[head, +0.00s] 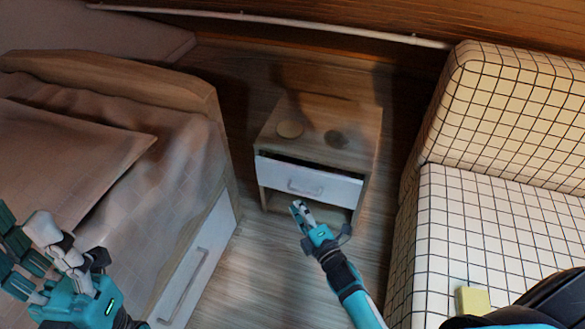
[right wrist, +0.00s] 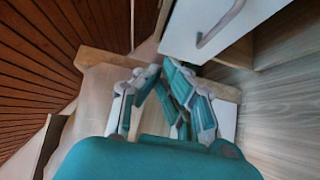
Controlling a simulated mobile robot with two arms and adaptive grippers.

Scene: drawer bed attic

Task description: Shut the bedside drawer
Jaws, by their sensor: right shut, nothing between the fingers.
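The bedside drawer (head: 335,187) has a white front and a grey bar handle, in a small wooden nightstand (head: 310,115). It is partly open, with a dark gap behind its top edge. My right gripper (head: 297,205) is shut and empty, just below and in front of the drawer front in the head view; I cannot tell whether it touches. In the right wrist view the white drawer front (right wrist: 190,30) and its handle show above my closed fingers (right wrist: 165,75). My left gripper (head: 22,215) is at the lower left over the bed side, its fingers apart and empty.
A bed (head: 170,170) with a closed white under-drawer (head: 195,265) stands left. A checked sofa (head: 490,210) stands right, with a yellow block (head: 472,301) on it. Two round items (head: 290,129) lie on the nightstand top. Wooden floor (head: 265,270) is clear between.

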